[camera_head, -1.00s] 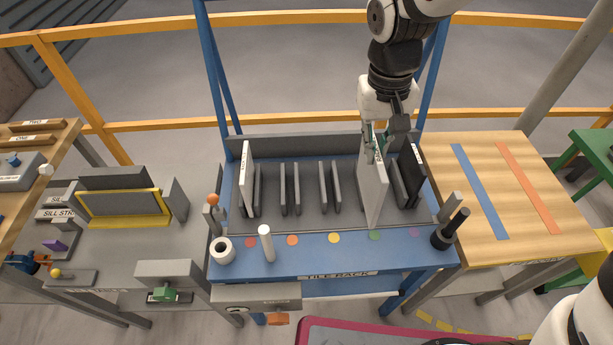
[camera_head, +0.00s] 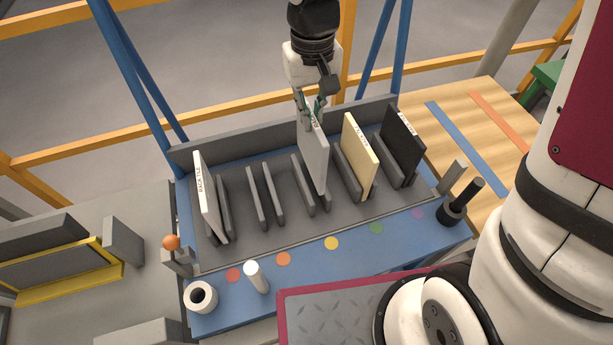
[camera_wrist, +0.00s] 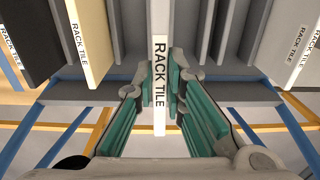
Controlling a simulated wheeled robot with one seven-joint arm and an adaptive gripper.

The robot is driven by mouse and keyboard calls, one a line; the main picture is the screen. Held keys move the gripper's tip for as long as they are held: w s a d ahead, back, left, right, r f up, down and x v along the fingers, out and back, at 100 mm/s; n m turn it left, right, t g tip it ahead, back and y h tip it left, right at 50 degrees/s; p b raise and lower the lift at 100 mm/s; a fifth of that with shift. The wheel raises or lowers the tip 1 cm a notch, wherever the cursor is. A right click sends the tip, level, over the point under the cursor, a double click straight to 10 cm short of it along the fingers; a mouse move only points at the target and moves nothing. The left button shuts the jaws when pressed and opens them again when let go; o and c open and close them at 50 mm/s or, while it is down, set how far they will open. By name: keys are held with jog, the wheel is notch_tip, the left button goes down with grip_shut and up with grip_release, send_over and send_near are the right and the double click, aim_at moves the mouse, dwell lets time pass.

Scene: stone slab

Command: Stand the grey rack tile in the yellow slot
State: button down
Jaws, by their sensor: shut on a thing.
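The grey rack tile (camera_head: 314,155) is upright in my gripper (camera_head: 312,108), which is shut on its top edge. The tile is over the third slot of the rack, in line with the yellow dot (camera_head: 331,243). Its lower part overlaps the slot's dark dividers (camera_head: 303,185); whether it rests on the slot floor I cannot tell. In the wrist view, the tile's labelled top edge (camera_wrist: 160,85) is between my green-padded fingers (camera_wrist: 160,98).
A white tile (camera_head: 207,197) stands in the red slot, a cream tile (camera_head: 360,155) in the green one, and a black tile (camera_head: 403,145) in the purple one. The orange slot (camera_head: 265,195) is empty. A white peg (camera_head: 257,278) and a white ring (camera_head: 200,297) are in front.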

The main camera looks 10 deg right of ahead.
aim_at(311, 146)
notch_tip(311, 146, down, 10)
jog(key=shift+r, duration=0.15)
dwell(0.3)
jog(key=c, duration=1.7)
grip_release()
jog(key=shift+o, duration=0.2)
